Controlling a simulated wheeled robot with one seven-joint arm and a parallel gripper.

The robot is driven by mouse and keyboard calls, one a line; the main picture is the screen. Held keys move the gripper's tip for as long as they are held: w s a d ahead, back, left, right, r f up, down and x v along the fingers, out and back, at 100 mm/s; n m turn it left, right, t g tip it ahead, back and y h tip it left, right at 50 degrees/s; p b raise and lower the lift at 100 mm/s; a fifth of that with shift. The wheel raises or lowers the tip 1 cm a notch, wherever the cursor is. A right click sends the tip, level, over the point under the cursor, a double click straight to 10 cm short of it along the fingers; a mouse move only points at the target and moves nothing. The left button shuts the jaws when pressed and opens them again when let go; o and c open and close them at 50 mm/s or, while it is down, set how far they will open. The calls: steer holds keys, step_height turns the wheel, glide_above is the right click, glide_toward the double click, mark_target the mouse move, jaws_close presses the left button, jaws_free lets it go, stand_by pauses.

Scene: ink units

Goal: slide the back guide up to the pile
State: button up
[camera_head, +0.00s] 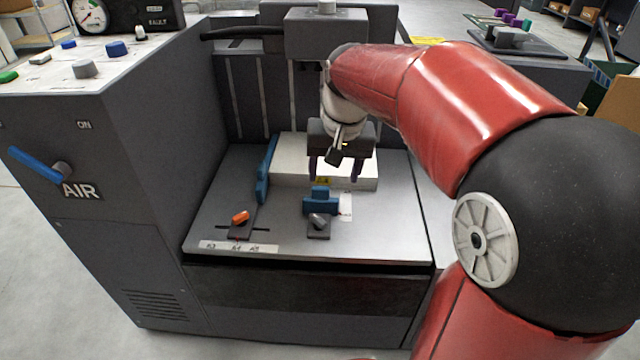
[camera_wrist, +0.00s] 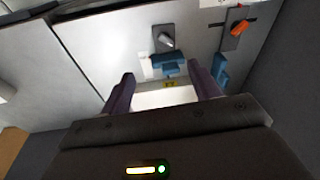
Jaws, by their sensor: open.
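The pile (camera_head: 290,155) is a white stack of sheets on the grey metal bed (camera_head: 390,225); part of it also shows in the wrist view (camera_wrist: 165,98). The back guide (camera_head: 320,203) appears to be the short blue block on the near side of the pile, with a grey lever (camera_head: 318,221) in front of it. It also shows in the wrist view (camera_wrist: 170,62). A narrow gap seems to separate guide and pile. My gripper (camera_head: 334,176) points down above the pile's near part, its dark purple fingers apart and empty. In the wrist view the fingers (camera_wrist: 161,76) frame the pile's edge.
A longer blue guide (camera_head: 265,172) stands along the pile's left side, with an orange lever (camera_head: 240,217) on a slotted plate. The tall grey cabinet (camera_head: 160,130) walls the left. A grey housing (camera_head: 326,35) stands behind. The bed's front right is clear.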

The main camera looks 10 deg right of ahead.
steer(key=m+g, duration=0.1)
steer(key=g, duration=0.1)
glide_above(321, 188)
steer(key=shift+h, duration=0.3)
step_height(321, 188, down, 5)
steer(key=shift+f, duration=0.2)
steer(key=shift+w+f, duration=0.1)
steer(key=shift+f, duration=0.2)
step_height(321, 188, down, 7)
steer(key=shift+f, duration=0.2)
